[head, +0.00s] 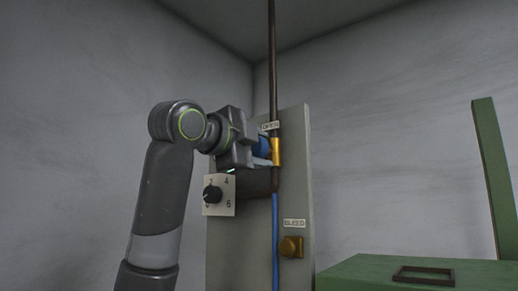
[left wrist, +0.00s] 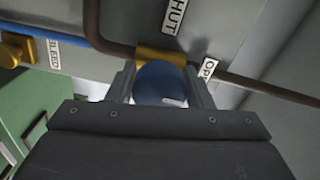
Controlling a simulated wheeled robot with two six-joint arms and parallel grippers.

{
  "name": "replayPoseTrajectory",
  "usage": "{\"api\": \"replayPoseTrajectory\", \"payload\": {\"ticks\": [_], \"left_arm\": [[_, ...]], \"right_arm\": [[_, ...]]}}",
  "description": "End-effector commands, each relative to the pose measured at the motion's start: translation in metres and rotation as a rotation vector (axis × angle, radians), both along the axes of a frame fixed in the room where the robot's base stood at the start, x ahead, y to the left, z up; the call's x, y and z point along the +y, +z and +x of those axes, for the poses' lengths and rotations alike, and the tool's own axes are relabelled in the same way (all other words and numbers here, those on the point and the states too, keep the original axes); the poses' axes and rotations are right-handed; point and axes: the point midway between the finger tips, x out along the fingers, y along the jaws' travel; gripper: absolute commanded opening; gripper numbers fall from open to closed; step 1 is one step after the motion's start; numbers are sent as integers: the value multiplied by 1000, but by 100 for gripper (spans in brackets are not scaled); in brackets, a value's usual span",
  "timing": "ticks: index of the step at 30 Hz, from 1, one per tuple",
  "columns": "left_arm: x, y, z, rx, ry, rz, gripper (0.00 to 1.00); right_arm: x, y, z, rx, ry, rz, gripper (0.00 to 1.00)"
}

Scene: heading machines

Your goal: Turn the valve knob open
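The valve knob (head: 263,145) is blue and sits by a brass valve body (head: 276,151) on the dark vertical pipe of a grey panel. In the left wrist view the round blue knob (left wrist: 160,84) fills the space between my left gripper's fingers (left wrist: 161,88), one on each side, seemingly touching it. The brass body (left wrist: 160,55) shows just beyond it. A label ending in "HUT" (left wrist: 175,15) is above the knob, and one starting "OP" (left wrist: 208,70) is to its right. In the head view my left gripper (head: 262,152) partly covers the knob. My right gripper is out of view.
A black dial (head: 212,194) on a white numbered plate sits below my left gripper. A brass fitting (head: 291,246) under a "BLEED" label (head: 294,223) is lower on the panel (head: 297,180). A blue pipe (head: 275,245) runs down. Green equipment (head: 350,270) stands at right.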

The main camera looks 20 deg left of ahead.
Motion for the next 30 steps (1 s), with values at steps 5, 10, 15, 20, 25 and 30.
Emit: {"api": "replayPoseTrajectory", "payload": {"ticks": [5, 10, 15, 20, 25, 30], "left_arm": [[0, 0, 0, 1, 0, -1, 64], [0, 0, 0, 2, 0, 0, 64], [2, -2, -6, 0, 0, -1, 64], [11, -5, -28, -2, 2, -2, 64], [25, -6, -66, -4, 2, -1, 64], [39, -5, -106, -4, 1, -1, 64]], "right_arm": [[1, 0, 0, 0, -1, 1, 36], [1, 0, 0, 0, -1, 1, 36], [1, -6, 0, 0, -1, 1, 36], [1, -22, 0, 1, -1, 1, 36], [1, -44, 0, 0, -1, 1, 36], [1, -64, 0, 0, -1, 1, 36]]}}
